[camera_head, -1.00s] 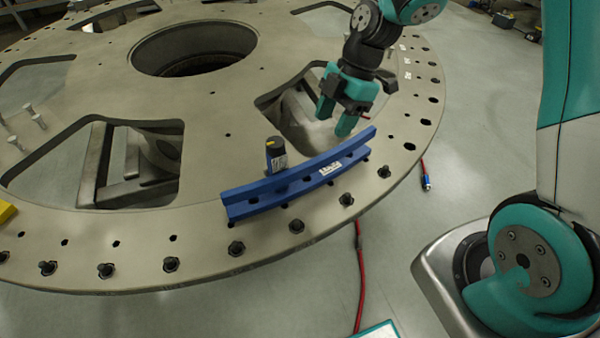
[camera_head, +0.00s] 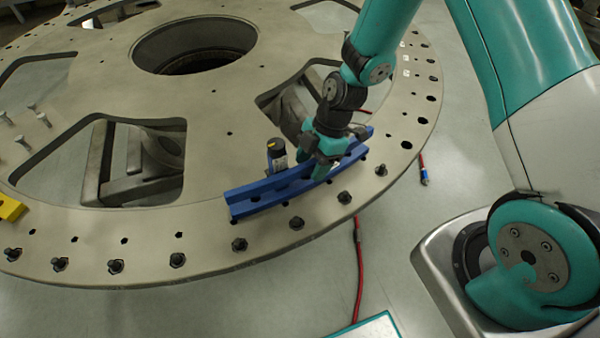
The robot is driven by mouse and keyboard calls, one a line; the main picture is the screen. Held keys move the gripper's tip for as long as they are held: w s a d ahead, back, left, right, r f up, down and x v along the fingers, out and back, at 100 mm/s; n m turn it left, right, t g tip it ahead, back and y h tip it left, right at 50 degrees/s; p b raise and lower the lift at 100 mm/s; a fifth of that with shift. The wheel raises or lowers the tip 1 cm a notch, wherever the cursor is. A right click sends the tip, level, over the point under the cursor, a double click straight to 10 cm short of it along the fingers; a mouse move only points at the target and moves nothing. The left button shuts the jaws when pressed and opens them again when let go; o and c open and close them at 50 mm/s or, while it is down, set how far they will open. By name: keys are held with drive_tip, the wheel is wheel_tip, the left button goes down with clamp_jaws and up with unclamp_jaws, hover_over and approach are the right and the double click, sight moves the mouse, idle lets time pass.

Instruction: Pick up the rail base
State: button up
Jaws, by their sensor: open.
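The rail base is a long, slightly curved blue bar (camera_head: 255,197) lying along the near rim of the turret plate (camera_head: 215,228). My gripper (camera_head: 312,168) is over the right half of the rail base and hides part of its top. Its teal fingers point down and are open. One finger shows in front of the rail; the other is mostly hidden, so I cannot tell whether they touch it.
A small dark cylinder (camera_head: 277,155) with a label stands just behind the rail base, left of my gripper. Several black bolts (camera_head: 239,244) line the plate's rim. Large cutouts open the plate behind. A yellow block (camera_head: 9,208) lies at the far left.

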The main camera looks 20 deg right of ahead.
clamp_jaws()
drive_tip(key=shift+r, duration=0.1)
idle(1.2)
